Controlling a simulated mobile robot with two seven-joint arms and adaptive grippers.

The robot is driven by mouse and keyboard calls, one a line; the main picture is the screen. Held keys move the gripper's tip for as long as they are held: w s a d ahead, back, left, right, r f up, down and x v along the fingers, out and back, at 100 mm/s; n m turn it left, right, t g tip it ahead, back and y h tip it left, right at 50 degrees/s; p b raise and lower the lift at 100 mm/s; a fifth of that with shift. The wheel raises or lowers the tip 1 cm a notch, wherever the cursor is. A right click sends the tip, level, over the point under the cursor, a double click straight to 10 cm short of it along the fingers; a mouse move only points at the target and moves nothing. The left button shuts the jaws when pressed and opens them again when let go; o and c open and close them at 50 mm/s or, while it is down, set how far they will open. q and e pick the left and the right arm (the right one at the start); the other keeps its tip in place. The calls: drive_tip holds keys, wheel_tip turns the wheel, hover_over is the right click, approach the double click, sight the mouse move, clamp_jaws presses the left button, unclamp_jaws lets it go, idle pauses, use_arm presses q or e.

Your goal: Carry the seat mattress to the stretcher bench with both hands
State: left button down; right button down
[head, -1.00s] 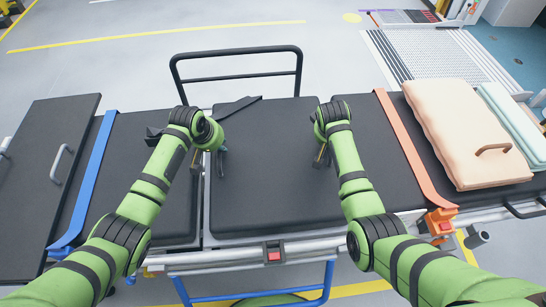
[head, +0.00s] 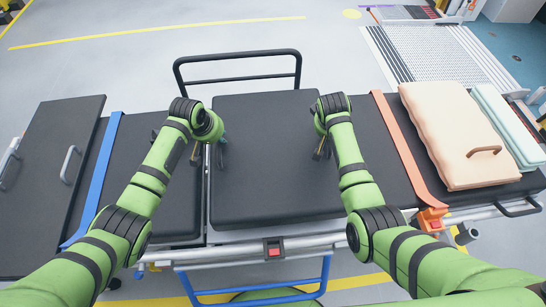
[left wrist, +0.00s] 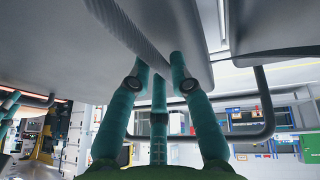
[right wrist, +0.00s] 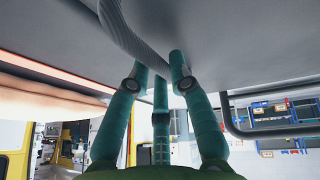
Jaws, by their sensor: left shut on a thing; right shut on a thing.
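The seat mattress (head: 270,195) is the dark, flat central pad. My left gripper (head: 219,157) is at its left side and my right gripper (head: 321,150) at its right side. In the left wrist view, my fingers (left wrist: 160,78) are shut on a ribbed grey grip (left wrist: 128,32) against the pad. The right wrist view shows the same with a ribbed grip (right wrist: 128,35) by my fingers (right wrist: 158,78). The pad appears slightly above the long stretcher bench (head: 385,165). The bench surface directly below the pad is hidden.
A blue strap (head: 96,190) crosses the bench left, an orange strap (head: 408,150) right. A peach pad (head: 445,120) and mint pad (head: 505,120) lie at the right end. A black rail (head: 240,53) rises behind.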

use_arm(q)
drive_tip(key=shift+r, duration=0.3)
use_arm(e)
drive_tip(key=shift+r, duration=0.3)
